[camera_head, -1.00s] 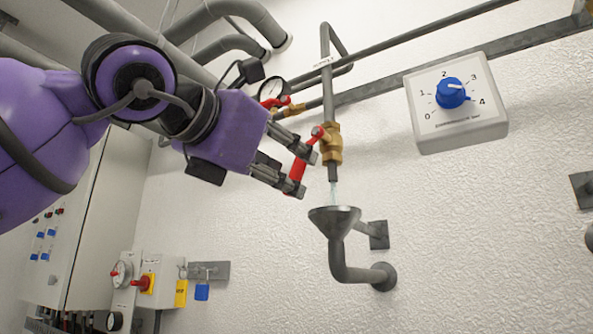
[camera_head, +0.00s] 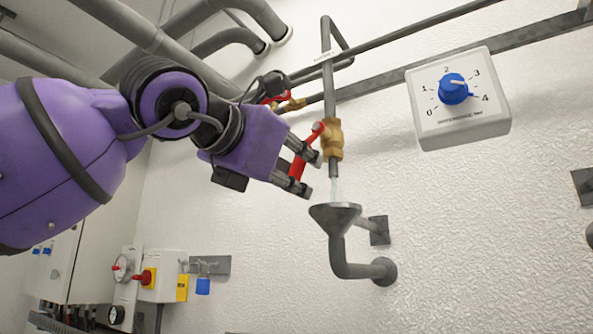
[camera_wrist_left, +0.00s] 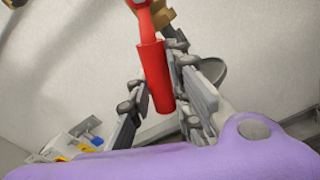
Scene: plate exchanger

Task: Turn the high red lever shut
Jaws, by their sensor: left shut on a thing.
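The red lever (camera_head: 307,148) sits on a brass valve (camera_head: 332,140) in a vertical grey pipe. It slants down and to the left from the valve. My left gripper (camera_head: 301,171) has its fingers on either side of the lever and is shut on it. In the left wrist view the red lever (camera_wrist_left: 154,75) runs down between the two fingers (camera_wrist_left: 160,103). Water comes from the pipe outlet below the valve and falls into a grey funnel (camera_head: 335,213). My right gripper is not in view.
A white box with a blue dial (camera_head: 454,88) is on the wall to the right. Another small red handle (camera_head: 272,98) shows behind my left wrist. Grey pipes cross above. A control box with a red and yellow switch (camera_head: 146,278) and a blue padlock (camera_head: 203,286) is at lower left.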

